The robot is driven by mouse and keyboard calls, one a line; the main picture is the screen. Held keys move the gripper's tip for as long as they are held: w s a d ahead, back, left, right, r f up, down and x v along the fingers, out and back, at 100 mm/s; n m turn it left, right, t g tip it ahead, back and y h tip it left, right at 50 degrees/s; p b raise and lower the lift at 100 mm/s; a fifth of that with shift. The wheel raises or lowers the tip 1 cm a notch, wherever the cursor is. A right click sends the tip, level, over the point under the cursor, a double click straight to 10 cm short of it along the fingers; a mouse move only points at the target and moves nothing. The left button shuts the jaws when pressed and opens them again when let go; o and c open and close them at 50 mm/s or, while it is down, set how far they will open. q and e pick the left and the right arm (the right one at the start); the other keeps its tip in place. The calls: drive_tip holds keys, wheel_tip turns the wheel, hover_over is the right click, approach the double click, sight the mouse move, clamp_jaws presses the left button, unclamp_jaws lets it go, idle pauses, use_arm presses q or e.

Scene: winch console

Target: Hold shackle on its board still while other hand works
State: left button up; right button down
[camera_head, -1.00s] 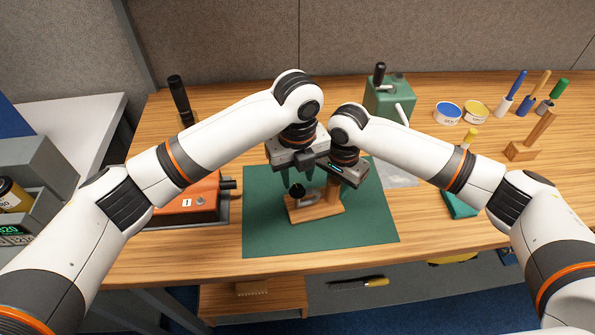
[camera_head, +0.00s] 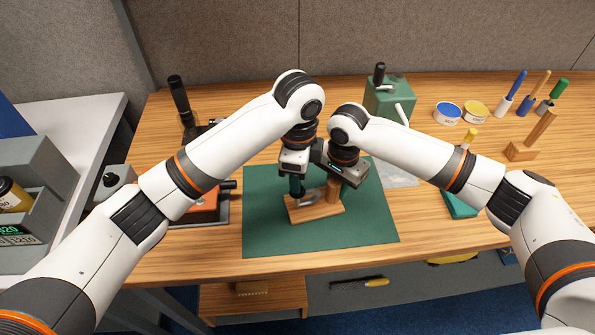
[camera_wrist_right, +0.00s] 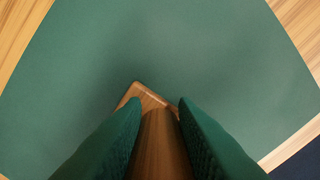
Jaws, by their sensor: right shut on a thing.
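The shackle (camera_head: 308,201) is a small grey metal piece on its wooden board (camera_head: 318,213), which lies on the green mat (camera_head: 268,232). My right gripper (camera_head: 334,188) is shut on the board's upright wooden post. In the right wrist view its two green fingers (camera_wrist_right: 160,105) lie on either side of the post (camera_wrist_right: 158,140), with a board corner showing beyond. My left gripper (camera_head: 297,190) points down over the shackle, its fingertips at a dark knob there. Its fingers overlap in this view, so I cannot tell their gap or whether they touch the knob.
An orange box (camera_head: 205,212) on a dark base stands left of the mat. A green device (camera_head: 388,97) with a black handle stands behind. Blue (camera_head: 447,112) and yellow (camera_head: 475,111) tins and several upright tools are at the right. The mat's front is clear.

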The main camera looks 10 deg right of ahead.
use_arm(q)
drive_tip(key=shift+f, duration=0.1)
idle(0.5)
drive_tip(key=shift+f, duration=1.4)
clamp_jaws()
drive_tip(key=shift+m, duration=0.3)
unclamp_jaws()
